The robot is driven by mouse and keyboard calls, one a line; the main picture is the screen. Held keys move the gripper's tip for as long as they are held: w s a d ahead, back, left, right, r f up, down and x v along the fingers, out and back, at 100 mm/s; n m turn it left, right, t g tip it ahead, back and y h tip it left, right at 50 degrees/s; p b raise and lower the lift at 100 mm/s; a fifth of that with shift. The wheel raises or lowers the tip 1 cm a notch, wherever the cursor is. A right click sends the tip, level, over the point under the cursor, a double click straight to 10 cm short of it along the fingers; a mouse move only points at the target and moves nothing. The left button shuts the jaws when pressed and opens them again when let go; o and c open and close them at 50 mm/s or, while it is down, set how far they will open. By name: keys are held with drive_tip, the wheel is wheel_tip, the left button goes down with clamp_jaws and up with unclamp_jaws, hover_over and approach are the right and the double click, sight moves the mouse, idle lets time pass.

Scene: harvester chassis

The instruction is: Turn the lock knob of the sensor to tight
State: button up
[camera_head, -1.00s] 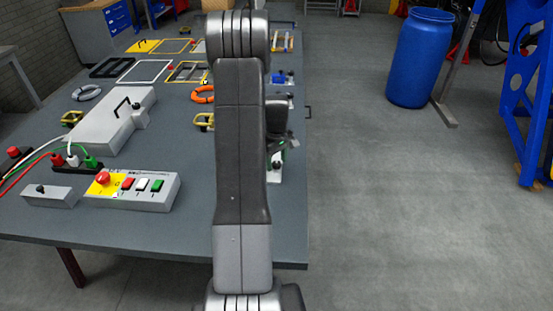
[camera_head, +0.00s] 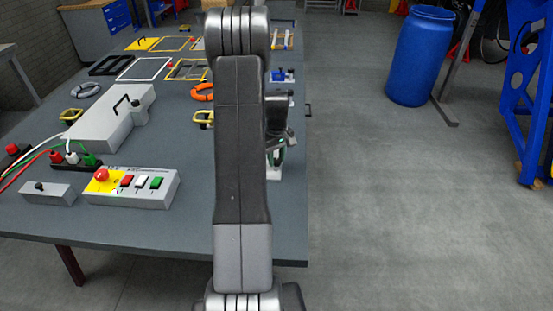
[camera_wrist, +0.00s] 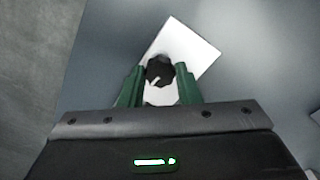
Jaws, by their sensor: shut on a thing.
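The lock knob (camera_wrist: 159,70) is a dark, lobed knob with a pale pointer mark, in the wrist view. It sits on the white sensor plate (camera_wrist: 196,52), which lies at an angle on the grey table. My gripper (camera_wrist: 160,82) reaches over it, with one green finger on each side, and is shut on the knob. The exact finger contact is hard to make out. In the head view my arm hides most of the sensor; a pale part of its plate (camera_head: 274,173) shows below my gripper, near the table's right edge.
A control box (camera_head: 140,188) with a red mushroom button and coloured buttons stands left of my arm. A grey case (camera_head: 105,122), sockets with cables and several frames lie farther left and back. A blue barrel (camera_head: 420,58) stands on the open floor at right.

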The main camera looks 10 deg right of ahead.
drive_tip(key=m+b, duration=0.2)
drive_tip(key=m, duration=0.1)
drive_tip(key=shift+f, duration=0.1)
drive_tip(key=m+b, duration=0.1)
drive_tip(key=m, duration=0.3)
drive_tip(key=shift+b, duration=0.35)
drive_tip(key=m+b, duration=0.1)
drive_tip(key=m, duration=0.5)
drive_tip(key=shift+b, duration=0.4)
drive_tip(key=m, duration=0.5)
drive_tip(key=shift+b, duration=0.4)
drive_tip(key=shift+m+b, duration=0.3)
drive_tip(key=shift+m, duration=1.9)
drive_tip(key=shift+w+r, duration=0.1)
drive_tip(key=shift+r, duration=0.1)
drive_tip(key=o, duration=1)
